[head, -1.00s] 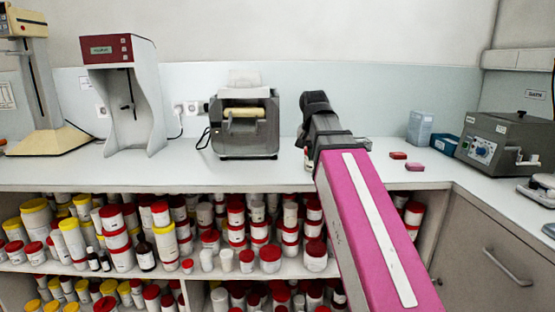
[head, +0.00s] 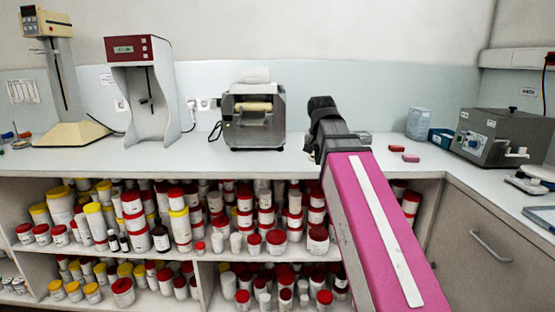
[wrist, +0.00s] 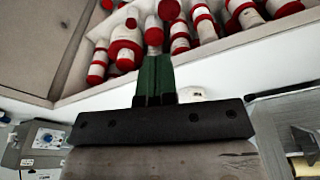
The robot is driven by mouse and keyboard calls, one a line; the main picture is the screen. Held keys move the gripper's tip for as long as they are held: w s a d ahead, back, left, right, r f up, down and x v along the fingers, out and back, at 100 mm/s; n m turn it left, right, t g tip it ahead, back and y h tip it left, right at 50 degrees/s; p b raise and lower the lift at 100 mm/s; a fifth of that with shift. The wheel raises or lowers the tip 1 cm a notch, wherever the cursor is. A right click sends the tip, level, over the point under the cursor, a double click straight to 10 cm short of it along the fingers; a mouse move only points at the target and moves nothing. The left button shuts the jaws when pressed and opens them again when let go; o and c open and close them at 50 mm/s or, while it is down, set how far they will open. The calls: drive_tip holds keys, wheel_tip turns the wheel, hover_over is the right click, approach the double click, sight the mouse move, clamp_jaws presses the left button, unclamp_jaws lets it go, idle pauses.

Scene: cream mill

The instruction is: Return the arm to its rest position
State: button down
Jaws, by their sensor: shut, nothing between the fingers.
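My arm (head: 375,230), with a magenta cover and white stripe, reaches forward toward the white bench in the head view. Its dark wrist end (head: 325,125) appears in front of the bench. My gripper's fingers are hidden in the head view. In the wrist view my gripper (wrist: 155,62) shows two green fingers pressed together, with nothing between them. The wrist view is turned over, with the shelf of jars at the top.
On the bench (head: 200,160) stand a roller mill (head: 254,132), a red-topped mixer (head: 122,48), a beige stand (head: 75,134) and a grey device (head: 500,135). Several lidded jars (head: 277,241) fill the shelves below.

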drive_tip(key=s+d+f+n, duration=0.1)
drive_tip(key=s+f, duration=0.1)
drive_tip(key=f, duration=1.2)
drive_tip(key=s+d+f+n+g, duration=0.1)
drive_tip(key=s+d+f, duration=0.1)
drive_tip(key=f, duration=1.2)
drive_tip(key=s+d+f+n, duration=0.1)
drive_tip(key=s+d+f, duration=0.1)
drive_tip(key=f, duration=1.2)
drive_tip(key=shift+s+f+n+g+y, duration=0.3)
drive_tip(key=shift+s+g, duration=0.1)
drive_tip(key=shift+s, duration=0.2)
